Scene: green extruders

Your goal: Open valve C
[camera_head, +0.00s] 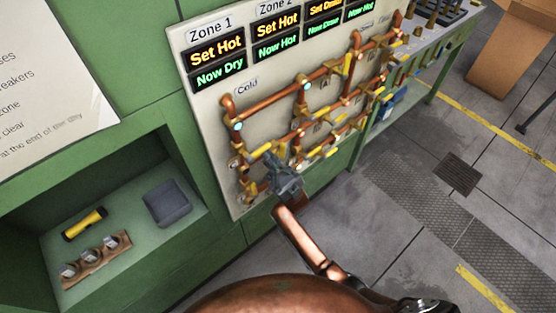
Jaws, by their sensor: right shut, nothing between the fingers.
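A pale panel (200,95) carries a grid of copper pipes (281,94) with several yellow valve handles, one of them a yellow handle (330,153) at the lower right of the grid. Small letter labels sit between the pipes, but they are too small to tell surely which valve is C. My right gripper (270,160) is shut and empty, in front of the lower left part of the pipes. It hides some of the pipes and fittings behind it. I cannot tell whether it touches a handle. My left gripper is not in view.
Zone signs (218,61) run along the panel's top. A green alcove at left holds a yellow-black flashlight (85,224), a grey tray (167,203) and a wooden block with metal cups (96,260). A green workbench (425,60) stands at upper right. The grey floor (400,190) at right is open.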

